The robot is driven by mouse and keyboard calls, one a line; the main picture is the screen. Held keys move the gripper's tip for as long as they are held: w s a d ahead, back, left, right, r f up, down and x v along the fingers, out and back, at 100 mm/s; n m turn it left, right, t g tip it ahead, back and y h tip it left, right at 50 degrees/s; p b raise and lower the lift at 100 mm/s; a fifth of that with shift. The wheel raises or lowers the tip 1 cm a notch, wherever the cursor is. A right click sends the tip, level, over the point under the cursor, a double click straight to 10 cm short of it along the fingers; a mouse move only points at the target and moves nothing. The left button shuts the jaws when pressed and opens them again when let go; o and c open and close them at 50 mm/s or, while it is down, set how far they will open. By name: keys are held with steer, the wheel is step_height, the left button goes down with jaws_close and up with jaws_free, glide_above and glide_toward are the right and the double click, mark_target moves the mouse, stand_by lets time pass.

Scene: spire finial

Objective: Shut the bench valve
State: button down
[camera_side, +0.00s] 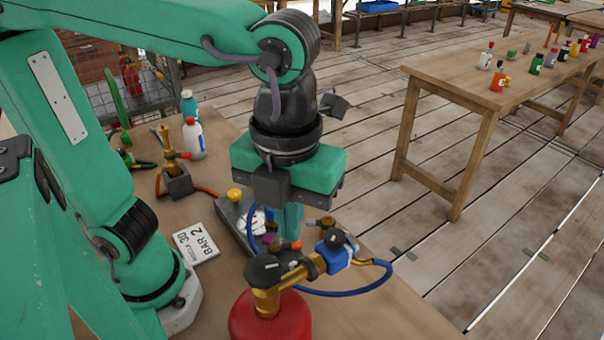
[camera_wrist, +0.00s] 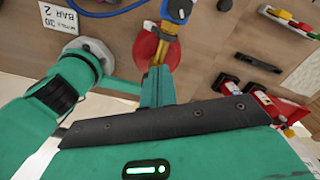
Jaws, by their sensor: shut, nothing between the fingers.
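My gripper (camera_side: 290,228) points down over the bench, its teal fingers shut and empty. The fingertips are behind the brass regulator (camera_side: 290,274) on the red gas cylinder (camera_side: 272,320), so I cannot tell whether they touch anything. A grey block with a gauge and a yellow knob (camera_side: 236,194) stands just left of the fingers. I cannot tell which fitting is the bench valve. In the wrist view the fingers (camera_wrist: 155,92) overlap the red cylinder (camera_wrist: 147,46) and brass stem (camera_wrist: 168,45).
A blue hose (camera_side: 345,293) loops around the fittings. In the wrist view a black tool (camera_wrist: 262,63) lies right. Bench is bare at the front right.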

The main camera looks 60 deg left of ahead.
mark_target(263, 271)
step_height(263, 271, up, 3)
steer(key=shift+f, duration=0.2)
stand_by(0.4)
steer(key=s+a, duration=0.1)
steer(key=s+a+r, duration=0.1)
steer(key=shift+a, duration=0.3)
steer(key=shift+f, duration=0.15)
step_height(263, 271, down, 7)
stand_by(0.8)
steer(key=shift+s+d, duration=0.15)
stand_by(0.7)
